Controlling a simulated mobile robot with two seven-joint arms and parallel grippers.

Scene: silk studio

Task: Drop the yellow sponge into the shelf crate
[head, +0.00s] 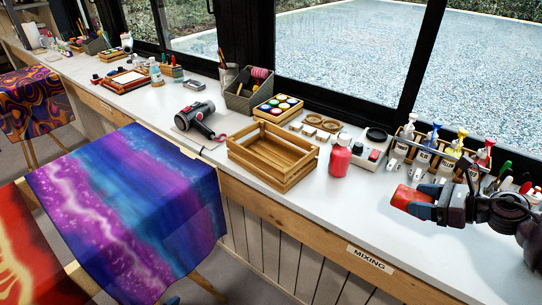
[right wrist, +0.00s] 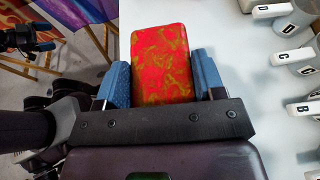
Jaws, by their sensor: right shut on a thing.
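My right gripper (head: 418,202) is shut on a red block with mottled yellow-olive patches, the sponge (head: 408,200), above the counter at the right. In the right wrist view the sponge (right wrist: 162,65) sits between the two blue fingers (right wrist: 160,82) and sticks out past them. It looks mostly red, not plain yellow. An open, slatted wooden crate (head: 258,172) stands on the counter left of the gripper, well apart from it, and looks empty. My left gripper (right wrist: 28,42) seems to show small at the upper left of the right wrist view; its jaws are unclear.
A red bottle (head: 340,158) stands between the crate and my right gripper. Labelled pump bottles (head: 423,152) stand behind the gripper. A paint tray (head: 278,107) and a hair dryer (head: 197,120) are near the crate. The counter's front strip (head: 350,215) is clear.

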